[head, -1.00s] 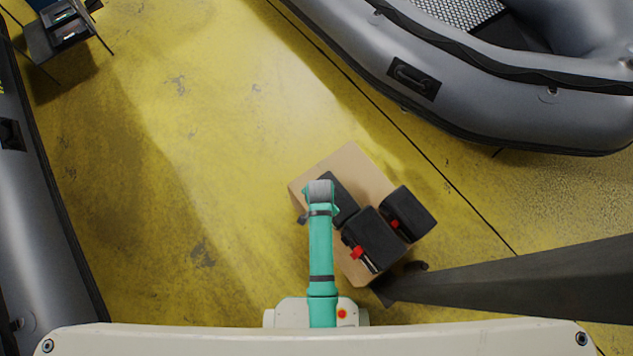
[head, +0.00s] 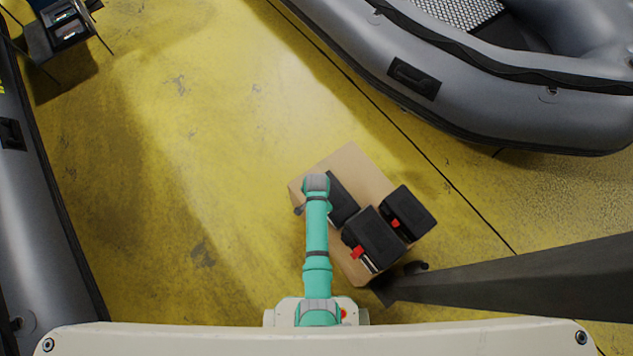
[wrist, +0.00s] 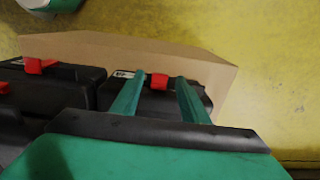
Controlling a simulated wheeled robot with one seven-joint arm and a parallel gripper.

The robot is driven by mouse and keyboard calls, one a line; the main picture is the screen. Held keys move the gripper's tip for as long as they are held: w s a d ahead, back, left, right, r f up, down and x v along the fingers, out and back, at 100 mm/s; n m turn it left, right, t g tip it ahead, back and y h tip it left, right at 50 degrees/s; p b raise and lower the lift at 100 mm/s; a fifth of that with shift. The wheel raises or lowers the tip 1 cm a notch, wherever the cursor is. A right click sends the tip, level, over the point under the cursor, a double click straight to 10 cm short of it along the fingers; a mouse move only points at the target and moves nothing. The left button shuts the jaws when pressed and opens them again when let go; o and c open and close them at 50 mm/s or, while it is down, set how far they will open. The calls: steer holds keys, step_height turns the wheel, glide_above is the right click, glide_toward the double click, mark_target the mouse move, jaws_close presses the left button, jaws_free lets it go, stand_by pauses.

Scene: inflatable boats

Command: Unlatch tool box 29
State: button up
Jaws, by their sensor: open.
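Three black tool boxes with red latches are grouped on a cardboard box (head: 350,160). In the head view, one black tool box (head: 343,200) is partly hidden by my arm. In the wrist view, the fingers of my gripper (wrist: 160,84) are open and extend over a black tool box (wrist: 155,100). Its red latch (wrist: 159,81) shows between the fingertips; contact cannot be told. A small white label beside the latch is partly hidden by the left finger, and I cannot read its number.
A second tool box (head: 377,238) and a third (head: 410,212) stand close by. Grey inflatable boats lie at the upper right (head: 470,95) and left edge (head: 35,220). A dark post (head: 520,285) crosses the lower right. The yellow floor (head: 200,130) is open left of the cardboard.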

steer(key=shift+f, duration=0.55)
jaws_close()
steer(key=shift+s, duration=0.15)
steer(key=s+a+f+t+h, duration=0.3)
steer(key=a+f+t+h, duration=0.1)
steer(key=h, duration=0.5)
steer(key=f+t, duration=0.1)
steer(key=t, duration=0.1)
steer(key=shift+a+t, duration=0.35)
steer(key=shift+t, duration=0.05)
steer(key=shift+s+f+h, duration=0.15)
steer(key=shift+f+h, duration=0.15)
steer(key=shift+h, duration=0.1)
stand_by(0.3)
